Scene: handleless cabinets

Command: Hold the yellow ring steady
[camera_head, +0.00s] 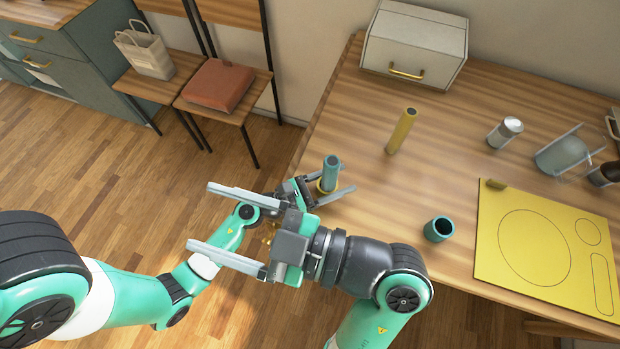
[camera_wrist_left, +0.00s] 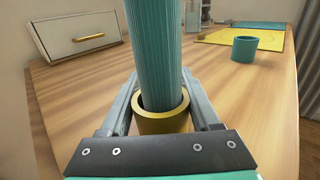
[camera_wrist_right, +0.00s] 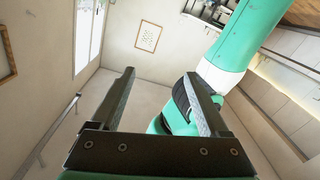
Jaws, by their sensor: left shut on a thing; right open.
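The yellow ring (camera_head: 325,188) is on the table's left part and shows large in the left wrist view (camera_wrist_left: 162,123). A ribbed teal cylinder (camera_head: 332,164) stands upright inside it and rises well above its rim, also in the left wrist view (camera_wrist_left: 154,55). My left gripper (camera_head: 332,195) is shut on the yellow ring, one finger on each side. The ring's lower part is hidden by the gripper. My right gripper (camera_head: 222,227) is open and empty, pointing left, away from the ring. Its fingers show apart in the right wrist view (camera_wrist_right: 163,100).
A teal cup (camera_head: 439,229), a yellow cylinder (camera_head: 401,131), a silver can (camera_head: 505,132) and a yellow board (camera_head: 490,245) are on the table (camera_head: 370,110). A white box (camera_head: 414,48) stands at the back. My right arm crosses in front of my left arm.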

